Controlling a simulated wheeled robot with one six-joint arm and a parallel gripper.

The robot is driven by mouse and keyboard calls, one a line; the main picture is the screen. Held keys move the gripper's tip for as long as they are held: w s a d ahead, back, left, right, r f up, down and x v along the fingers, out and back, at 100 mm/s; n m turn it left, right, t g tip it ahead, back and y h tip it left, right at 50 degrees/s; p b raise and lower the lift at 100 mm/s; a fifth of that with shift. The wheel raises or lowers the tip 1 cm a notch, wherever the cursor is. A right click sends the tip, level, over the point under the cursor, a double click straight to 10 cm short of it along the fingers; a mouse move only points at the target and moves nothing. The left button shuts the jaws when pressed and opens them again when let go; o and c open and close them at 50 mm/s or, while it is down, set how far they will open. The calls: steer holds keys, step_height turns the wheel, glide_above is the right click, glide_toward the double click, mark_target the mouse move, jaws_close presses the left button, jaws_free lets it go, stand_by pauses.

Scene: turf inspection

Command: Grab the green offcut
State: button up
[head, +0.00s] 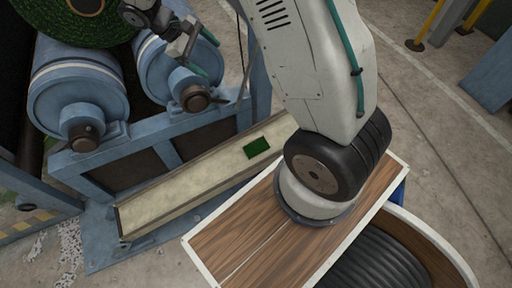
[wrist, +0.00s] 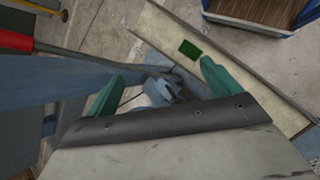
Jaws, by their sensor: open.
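The green offcut (head: 257,147) is a small dark green rectangle lying flat on a long pale beige tray (head: 165,200), in the middle of the head view. In the wrist view the offcut (wrist: 189,49) shows near the top, just left of the tip of the right teal finger. My gripper (head: 212,60) is at the upper left of the head view, beside the blue rollers and apart from the offcut. In the wrist view its two teal fingers are spread wide and my gripper (wrist: 162,70) is empty.
Blue rollers (head: 82,88) on a blue frame carry a green turf roll (head: 85,30) at the upper left, close to my gripper. A red-ended bar (wrist: 18,40) shows at the left of the wrist view. Concrete floor (head: 450,130) is open at the right.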

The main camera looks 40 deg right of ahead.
steer(key=w+f+n+h, duration=0.2)
steer(key=w+f+n, duration=0.15)
steer(key=f, duration=1.05)
steer(key=n+h, duration=0.4)
steer(key=n, duration=0.2)
glide_toward(254, 147)
steer(key=shift+s+d, duration=0.3)
steer(key=shift+d, duration=0.2)
steer(key=x, duration=0.7)
steer(key=shift+w+f, duration=0.15)
steer(key=shift+f, duration=0.15)
steer(key=shift+d+f, duration=0.15)
steer(key=shift+d, duration=0.15)
steer(key=c, duration=1.1)
